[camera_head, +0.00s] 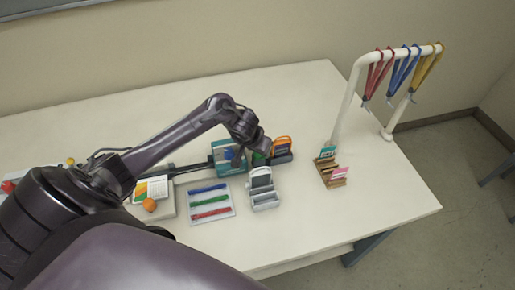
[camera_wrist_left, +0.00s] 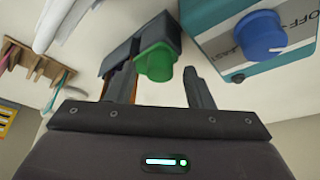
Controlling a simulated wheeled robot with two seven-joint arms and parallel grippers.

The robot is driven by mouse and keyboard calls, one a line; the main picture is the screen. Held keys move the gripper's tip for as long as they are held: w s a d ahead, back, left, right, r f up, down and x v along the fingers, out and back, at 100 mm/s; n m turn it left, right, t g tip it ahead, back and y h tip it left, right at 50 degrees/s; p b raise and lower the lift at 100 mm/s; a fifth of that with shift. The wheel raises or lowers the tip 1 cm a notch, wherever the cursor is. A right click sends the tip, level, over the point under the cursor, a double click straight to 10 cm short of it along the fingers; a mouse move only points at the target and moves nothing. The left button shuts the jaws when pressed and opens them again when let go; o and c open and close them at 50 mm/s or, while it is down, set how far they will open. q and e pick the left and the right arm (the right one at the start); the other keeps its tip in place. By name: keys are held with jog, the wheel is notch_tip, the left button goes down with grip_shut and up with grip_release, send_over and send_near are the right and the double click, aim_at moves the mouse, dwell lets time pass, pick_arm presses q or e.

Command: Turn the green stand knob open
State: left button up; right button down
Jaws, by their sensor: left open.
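The green knob (camera_wrist_left: 156,62) shows in the left wrist view, on the end of a dark grey block (camera_wrist_left: 125,50). My left gripper (camera_wrist_left: 160,92) is open, with one finger on each side of the knob's lower end. I cannot tell whether either finger touches it. In the head view my left gripper (camera_head: 257,150) comes down over the back of the table, beside a teal box, and mostly hides the knob. My right gripper is not in view.
The teal box (camera_head: 222,167) with a blue knob (camera_wrist_left: 261,35) stands close beside the gripper. A grey holder (camera_head: 265,200), a tray of coloured strips (camera_head: 209,214) and a wooden rack (camera_head: 329,181) stand nearby. A white rail (camera_head: 347,105) holds coloured lanyards. The table's front right is clear.

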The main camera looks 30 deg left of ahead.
pick_arm(q)
jog(key=c, duration=1)
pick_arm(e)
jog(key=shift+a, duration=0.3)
